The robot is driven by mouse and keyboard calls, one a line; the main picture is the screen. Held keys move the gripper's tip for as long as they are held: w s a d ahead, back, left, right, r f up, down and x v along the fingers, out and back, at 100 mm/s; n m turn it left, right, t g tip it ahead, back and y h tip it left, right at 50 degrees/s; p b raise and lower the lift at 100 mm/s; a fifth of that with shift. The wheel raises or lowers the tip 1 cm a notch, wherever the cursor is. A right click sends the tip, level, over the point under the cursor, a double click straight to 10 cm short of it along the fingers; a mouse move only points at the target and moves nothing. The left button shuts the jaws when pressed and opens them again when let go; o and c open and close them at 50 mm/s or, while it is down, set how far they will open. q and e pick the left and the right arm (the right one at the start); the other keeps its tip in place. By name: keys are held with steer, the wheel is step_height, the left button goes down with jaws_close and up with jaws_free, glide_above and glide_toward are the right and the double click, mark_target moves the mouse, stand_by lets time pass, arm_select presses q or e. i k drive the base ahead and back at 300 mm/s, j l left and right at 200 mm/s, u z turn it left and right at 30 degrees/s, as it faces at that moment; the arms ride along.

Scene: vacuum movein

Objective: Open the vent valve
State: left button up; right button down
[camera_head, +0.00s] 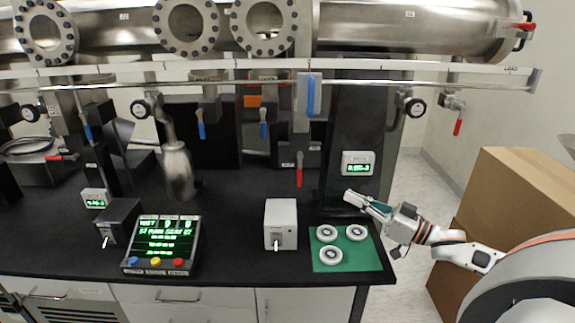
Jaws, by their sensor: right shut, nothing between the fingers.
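Several lever valves hang along the steel vacuum line, and I cannot tell from their markings which one is the vent valve. One valve with a red lever (458,127) hangs at the right end, its lever pointing down. Another red lever (299,170) points down near the middle. Blue levers hang at the middle (264,130) and left of it (201,130). A red lever (62,157) at the far left lies level. My right gripper (350,194) is shut and empty above the green mat, apart from every valve. My left gripper is not in view.
The green mat (319,263) holds several white rings. A grey switch box (281,212), a display console (162,240) and a small readout (358,163) stand on the black bench. A cardboard box (515,185) is at the right.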

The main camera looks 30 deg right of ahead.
mark_target(462, 109)
steer(key=k+l, duration=0.15)
steer(key=l, duration=0.2)
steer(key=k+l, duration=0.15)
steer(key=l, duration=0.2)
steer(key=k+l, duration=0.15)
steer(key=l, duration=0.2)
